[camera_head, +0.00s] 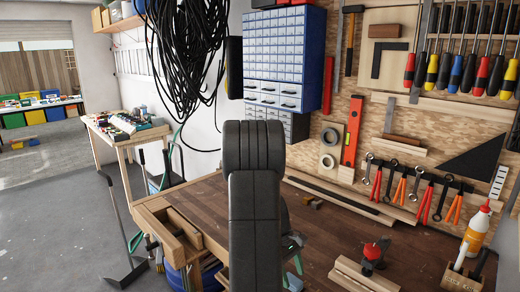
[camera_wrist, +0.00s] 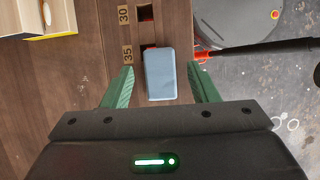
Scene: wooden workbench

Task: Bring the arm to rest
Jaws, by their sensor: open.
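My dark arm link (camera_head: 255,200) rises in the middle of the head view and hides part of the workbench (camera_head: 330,235). My gripper (camera_wrist: 160,84) shows in the wrist view with two green fingers spread wide apart. It is open and empty. A blue-grey rectangular block (camera_wrist: 160,74) lies below, between the fingers in the picture, with a clear gap on each side. The fingertips do not touch it. In the head view the gripper is mostly hidden behind my arm.
Pliers (camera_head: 425,200), screwdrivers (camera_head: 460,72) and a blue drawer cabinet (camera_head: 285,60) line the back wall. Black cables (camera_head: 185,45) hang at left. Open floor (camera_head: 50,220) lies left.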

